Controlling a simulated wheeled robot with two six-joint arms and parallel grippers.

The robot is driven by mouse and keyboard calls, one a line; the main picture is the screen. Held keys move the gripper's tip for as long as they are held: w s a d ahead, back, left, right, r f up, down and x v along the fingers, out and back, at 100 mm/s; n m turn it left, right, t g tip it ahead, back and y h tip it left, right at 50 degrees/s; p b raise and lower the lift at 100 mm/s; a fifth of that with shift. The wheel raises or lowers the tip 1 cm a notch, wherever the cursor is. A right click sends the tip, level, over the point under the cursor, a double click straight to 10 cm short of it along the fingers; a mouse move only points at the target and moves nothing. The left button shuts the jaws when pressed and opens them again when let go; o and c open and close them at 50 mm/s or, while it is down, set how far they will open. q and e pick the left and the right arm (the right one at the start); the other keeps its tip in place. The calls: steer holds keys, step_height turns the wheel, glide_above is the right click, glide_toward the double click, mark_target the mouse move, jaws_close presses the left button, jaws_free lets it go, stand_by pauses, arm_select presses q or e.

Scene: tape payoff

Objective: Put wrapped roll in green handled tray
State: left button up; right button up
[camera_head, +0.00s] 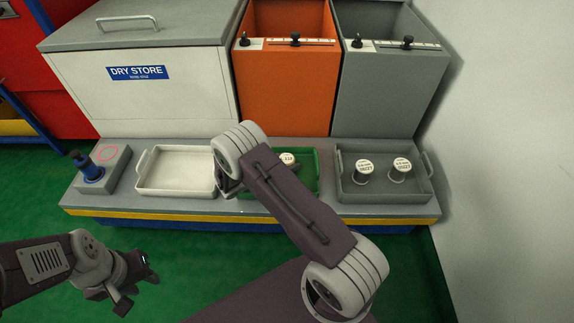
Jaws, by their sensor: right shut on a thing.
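The green tray (313,187) stands on the grey bench between the white and grey trays. My right arm crosses in front of it and hides much of it, including any handle. A roll with a white, printed top (288,158) shows just past the arm, within the green tray's outline. My right gripper is mostly hidden behind my own arm; it is shut on a roll, apparently this one. Whether the roll touches the tray floor cannot be told. My left gripper (136,282) is open and empty, low over the green floor at the left.
Two white-topped rolls (364,171) (400,170) stand in the grey tray (385,194). The white tray (175,172) looks empty. A blue-handled device (92,170) is at the bench's left. Behind stand a Dry Store box (190,85), an orange bin (285,85) and a grey bin (385,95).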

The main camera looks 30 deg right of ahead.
steer(key=o, duration=1.4)
steer(key=shift+f, duration=0.1)
steer(key=shift+o, duration=0.2)
